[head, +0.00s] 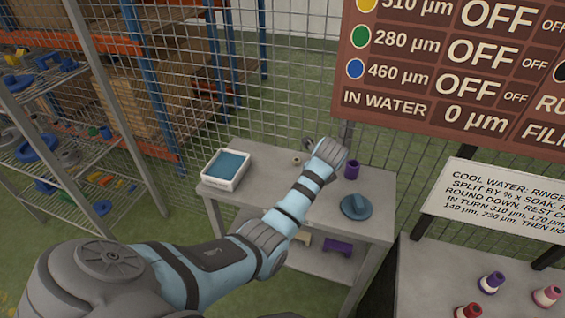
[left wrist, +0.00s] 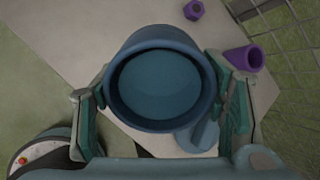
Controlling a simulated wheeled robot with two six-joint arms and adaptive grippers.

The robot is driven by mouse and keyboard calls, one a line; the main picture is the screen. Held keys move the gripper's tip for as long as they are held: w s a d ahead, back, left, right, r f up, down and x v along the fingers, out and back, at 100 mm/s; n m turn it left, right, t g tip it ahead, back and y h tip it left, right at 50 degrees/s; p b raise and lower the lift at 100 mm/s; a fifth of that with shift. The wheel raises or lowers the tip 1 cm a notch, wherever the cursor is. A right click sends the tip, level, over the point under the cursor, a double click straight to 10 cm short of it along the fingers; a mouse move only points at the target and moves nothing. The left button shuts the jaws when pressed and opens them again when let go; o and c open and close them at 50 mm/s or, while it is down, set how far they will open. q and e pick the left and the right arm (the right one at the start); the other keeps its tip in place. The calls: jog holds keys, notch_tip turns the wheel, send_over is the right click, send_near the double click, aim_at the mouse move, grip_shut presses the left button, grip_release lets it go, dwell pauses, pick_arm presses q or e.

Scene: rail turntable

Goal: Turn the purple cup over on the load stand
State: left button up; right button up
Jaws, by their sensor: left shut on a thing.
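The purple cup (head: 352,169) stands on the grey table, just right of my left wrist in the head view. It also shows in the left wrist view (left wrist: 240,57), right of the held thing, with its dark opening visible. My left gripper (head: 312,146) is over the table, partly hidden by its own wrist in the head view. In the left wrist view, its fingers (left wrist: 160,105) are shut on a round blue cup-like thing (left wrist: 160,38) with its hollow facing the camera. I cannot tell which thing is the load stand. My right gripper is not in view.
A blue disc with a raised part (head: 356,207) lies on the table (head: 272,190) near its right front. A white tray with a blue inside (head: 226,183) is at the left end. A small purple piece (left wrist: 194,10) shows in the wrist view. Mesh fence (head: 285,60) stands behind.

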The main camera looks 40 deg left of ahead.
pick_arm(q)
jog(key=s+a+r+m+t+y+b, duration=0.1)
jog(key=s+a+m+t+b, duration=0.1)
jog(key=a+t+b, duration=0.3)
jog(key=s+a+r+m+t+y+b, duration=0.1)
jog(key=a+r+m+t+b, duration=0.15)
jog(key=a+t, duration=0.4)
jog(key=shift+n, duration=0.35)
jog(key=f+b, duration=0.9)
jog(key=shift+d+f+b, duration=0.25)
jog(key=shift+d+b, duration=0.1)
jog(key=shift+d, duration=0.05)
jog(key=shift+f+b, duration=0.35)
jog(key=shift+f, duration=0.25)
jog(key=shift+r, duration=0.1)
jog(key=shift+f, duration=0.35)
